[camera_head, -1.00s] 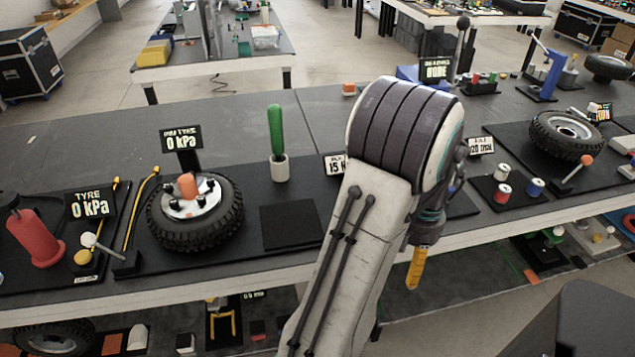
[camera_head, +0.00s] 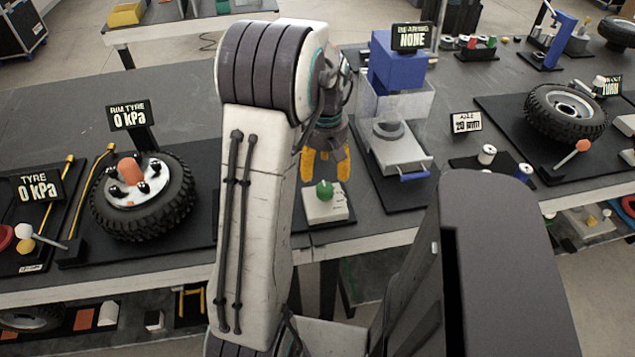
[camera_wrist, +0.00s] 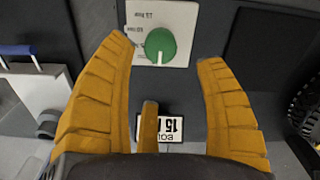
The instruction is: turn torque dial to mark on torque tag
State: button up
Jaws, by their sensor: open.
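The torque dial is a green round knob (camera_head: 324,190) on a white block (camera_head: 326,209) near the bench's front edge. In the wrist view the dial (camera_wrist: 160,43) has a white pointer line toward the bottom of the picture. Small print, too small to read surely, lies left of it on the white plate (camera_wrist: 184,16). The torque tag (camera_wrist: 172,128), white with "15" and partly hidden by a finger, shows in the wrist view; my arm hides it in the head view. My gripper (camera_head: 325,168) is open, its yellow fingers above and around the dial, apparently not touching.
A blue and clear press (camera_head: 400,125) with a "NONE" display stands to the right of my gripper. A tyre with rim (camera_head: 143,200) and a "0 kPa" display lies left. Another tyre (camera_head: 565,112) and small rollers (camera_head: 487,154) lie right. The bench behind is partly clear.

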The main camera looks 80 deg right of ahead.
aim_at(324, 187)
jog(key=shift+a+n, duration=0.2)
jog(key=shift+n, duration=0.9)
jog(key=shift+f+n, duration=0.25)
jog(key=shift+n, duration=0.05)
jog(key=shift+f, duration=3.4)
jog(key=shift+c, duration=0.2)
jog(key=c, duration=1.1)
jog(key=shift+c, duration=0.2)
